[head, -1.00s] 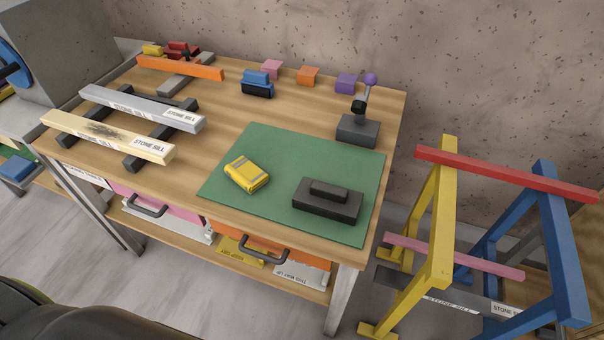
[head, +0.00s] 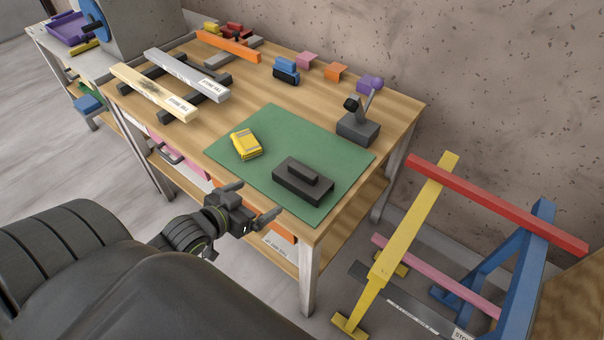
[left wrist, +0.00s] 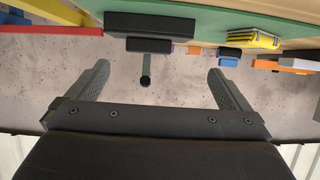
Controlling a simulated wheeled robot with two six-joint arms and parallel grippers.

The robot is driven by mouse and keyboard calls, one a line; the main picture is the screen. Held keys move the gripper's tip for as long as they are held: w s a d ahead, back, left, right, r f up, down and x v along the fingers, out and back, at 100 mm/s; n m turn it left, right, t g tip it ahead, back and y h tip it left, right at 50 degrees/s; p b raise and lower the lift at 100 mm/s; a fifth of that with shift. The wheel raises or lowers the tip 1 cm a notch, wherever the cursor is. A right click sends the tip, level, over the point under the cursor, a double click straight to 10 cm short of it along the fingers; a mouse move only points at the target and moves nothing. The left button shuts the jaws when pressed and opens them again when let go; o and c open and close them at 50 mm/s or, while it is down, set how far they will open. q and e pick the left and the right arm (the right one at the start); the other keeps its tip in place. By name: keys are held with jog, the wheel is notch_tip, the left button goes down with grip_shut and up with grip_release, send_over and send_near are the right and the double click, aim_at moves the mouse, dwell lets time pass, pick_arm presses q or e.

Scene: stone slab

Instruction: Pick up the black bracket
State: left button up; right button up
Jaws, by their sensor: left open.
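A dark stepped block (head: 303,183), a flat base with a smaller bar on top, lies on the green mat (head: 330,149). It also shows inverted at the top of the left wrist view (left wrist: 150,27). A small black piece (head: 286,78) sits against a blue piece (head: 286,65) at the back of the bench. I cannot tell for certain which of these dark things is the black bracket. My left gripper (head: 258,199) is open and empty, just off the bench's front edge, apart from the stepped block. Its spread fingers show in the left wrist view (left wrist: 158,72). My right gripper is not seen.
A yellow device (head: 246,144) lies left of the stepped block. A grey-based tool (head: 358,130) with an upright handle stands behind it. Stone sills (head: 155,92) rest on bars at left. Coloured trestles (head: 420,215) stand right of the bench.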

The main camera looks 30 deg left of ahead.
pick_arm(q)
jog(key=r, duration=0.2)
send_near(300, 173)
jog(key=x, duration=0.4)
jog(key=f+x, duration=0.1)
jog(key=x, duration=0.1)
jog(key=shift+a, duration=0.35)
jog(key=shift+w+d+p, duration=0.1)
jog(key=shift+w+p, duration=0.35)
jog(key=shift+p, duration=0.1)
jog(key=w, duration=0.3)
jog(key=shift+w+d+f+p, duration=0.1)
jog(key=shift+d+f+p, duration=0.25)
jog(key=shift+w+f+h, duration=0.25)
jog(key=shift+w+h, duration=0.05)
jog(key=shift+w, duration=0.2)
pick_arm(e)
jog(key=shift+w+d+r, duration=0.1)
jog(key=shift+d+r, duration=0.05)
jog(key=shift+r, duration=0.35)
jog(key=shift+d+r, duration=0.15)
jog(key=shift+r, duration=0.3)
pick_arm(q)
jog(key=shift+c, duration=0.3)
jog(key=c, duration=0.8)
